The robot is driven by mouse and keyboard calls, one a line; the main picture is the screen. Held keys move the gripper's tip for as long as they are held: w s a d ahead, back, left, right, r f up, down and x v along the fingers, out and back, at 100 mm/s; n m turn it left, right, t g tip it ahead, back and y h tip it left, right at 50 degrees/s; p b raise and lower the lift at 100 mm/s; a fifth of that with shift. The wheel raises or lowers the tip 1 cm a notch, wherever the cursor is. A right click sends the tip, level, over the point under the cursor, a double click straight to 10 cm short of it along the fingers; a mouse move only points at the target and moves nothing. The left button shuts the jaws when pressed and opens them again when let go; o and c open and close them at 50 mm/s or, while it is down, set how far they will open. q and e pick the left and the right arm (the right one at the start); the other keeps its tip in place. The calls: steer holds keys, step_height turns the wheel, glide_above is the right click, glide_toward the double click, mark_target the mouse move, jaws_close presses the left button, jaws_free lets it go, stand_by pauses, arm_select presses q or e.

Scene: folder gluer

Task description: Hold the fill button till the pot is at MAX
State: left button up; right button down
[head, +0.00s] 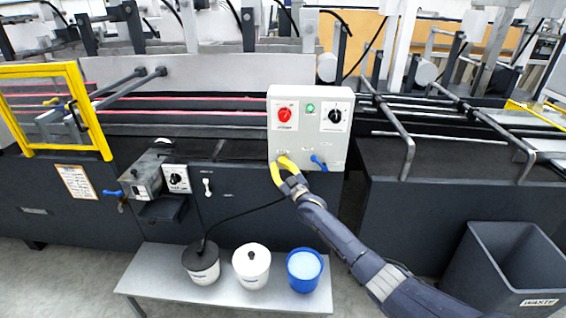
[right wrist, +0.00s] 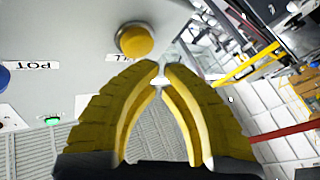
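The pale control box (head: 309,145) stands on the machine's front rail. My right gripper (head: 277,161) is at its lower left, fingertips close together and nothing visible held. In the right wrist view its yellow fingertips (right wrist: 162,68) are just beside a round yellow button (right wrist: 135,40), whose partly covered label ends in "LL". The tips look apart from the button; I cannot tell their depth. The button is hidden in the head view. A label reading "POT" (right wrist: 31,65) is on the same panel. No MAX mark is readable on any pot. My left gripper is not in view.
A grey bench (head: 150,275) holds a black-topped pot (head: 201,270) with a dark hose, a lidded white pot (head: 251,276) and an open blue pot (head: 304,281) with pale blue contents. A grey bin (head: 515,265) stands right.

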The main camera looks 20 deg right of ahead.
steer(key=shift+w+d, duration=0.35)
steer(key=shift+w, duration=0.5)
stand_by(7.2)
